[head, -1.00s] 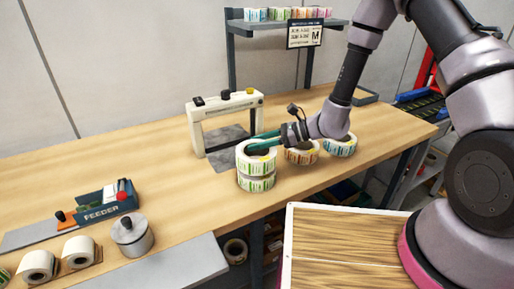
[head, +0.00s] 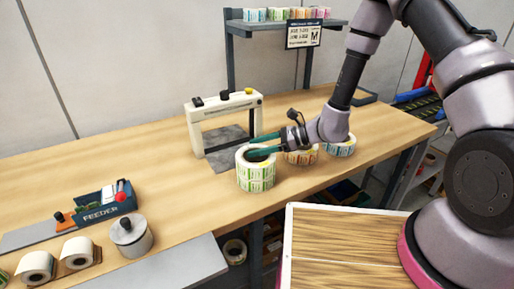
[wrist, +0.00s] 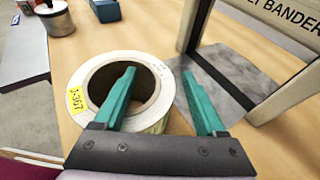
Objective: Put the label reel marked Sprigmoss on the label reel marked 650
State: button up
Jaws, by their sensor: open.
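Two label reels with green-printed sides stand stacked on the bench in the head view, the upper reel (head: 250,171) squarely on the lower reel (head: 258,185). The upper reel's white top ring shows in the wrist view (wrist: 77,92), with a yellow tag on its left. The names Sprigmoss and 650 are not legible. My gripper (wrist: 160,75) is open, one teal finger over or in the reel's core and the other outside its right wall. In the head view my gripper (head: 264,145) reaches in from the right at the stack's top. The lower reel is hidden in the wrist view.
An orange-printed reel (head: 301,157) and a blue-printed reel (head: 342,148) stand right of the stack. A white bander arch (head: 198,130) stands close behind. The feeder (head: 105,202) and a metal canister (head: 131,235) are at the left. Bench between is clear.

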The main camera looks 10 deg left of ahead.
jog(key=s+v, duration=0.1)
jog(key=v, duration=1.1)
jog(key=s+d+r+n+t+h, duration=0.2)
jog(key=d+r, duration=0.5)
jog(key=r, duration=0.4)
jog(key=s+d+r+n+t+h, duration=0.3)
jog(key=s+d+r+n+h, duration=0.2)
jog(key=d+r, duration=0.3)
jog(key=s+d+r+n+t+h, duration=0.3)
jog(key=d+r, duration=0.5)
jog(key=r, duration=0.6)
jog(key=s+n+h, duration=0.1)
jog(key=n+h, duration=0.1)
jog(key=n, duration=0.1)
jog(key=shift+s+r, duration=0.2)
jog(key=shift+s, duration=0.05)
